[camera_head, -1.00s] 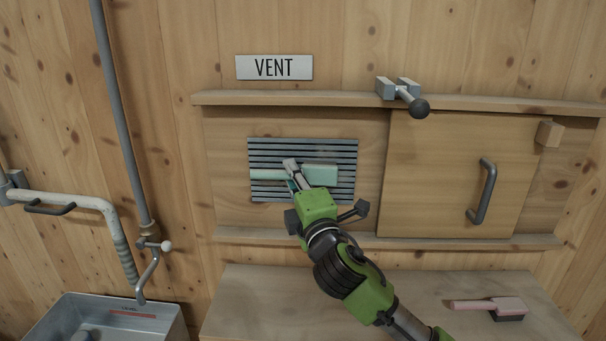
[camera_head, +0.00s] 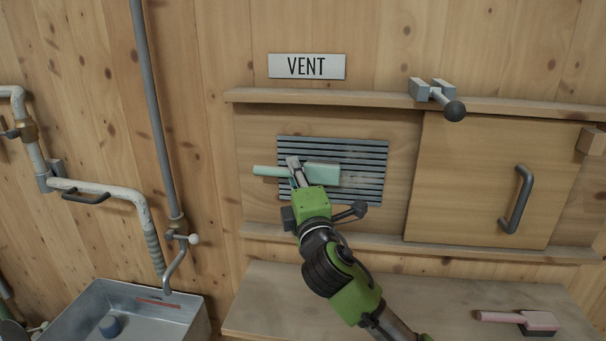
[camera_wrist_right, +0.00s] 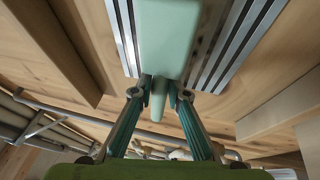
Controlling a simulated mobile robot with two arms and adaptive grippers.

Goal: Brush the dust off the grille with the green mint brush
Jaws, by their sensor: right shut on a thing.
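The mint green brush (camera_head: 322,174) lies level across the dark slatted grille (camera_head: 365,187) under the VENT sign. Its broad head is over the middle of the grille, and its handle sticks out past the grille's left edge. My right gripper (camera_head: 297,174) is shut on the brush near where handle and head meet. The wrist view shows both fingers on the mint brush (camera_wrist_right: 168,40), with grille slats on either side. The bristles are hidden, so I cannot tell whether they touch the slats. Faint pale marks show on the grille's right part. My left gripper is out of view.
A wooden sliding door (camera_head: 470,180) with a grey handle (camera_head: 517,200) stands right of the grille, between two rails. A clamp with a black knob (camera_head: 437,98) sits on the upper rail. A pink brush (camera_head: 520,320) lies on the bench below. A metal sink (camera_head: 125,315) is at lower left.

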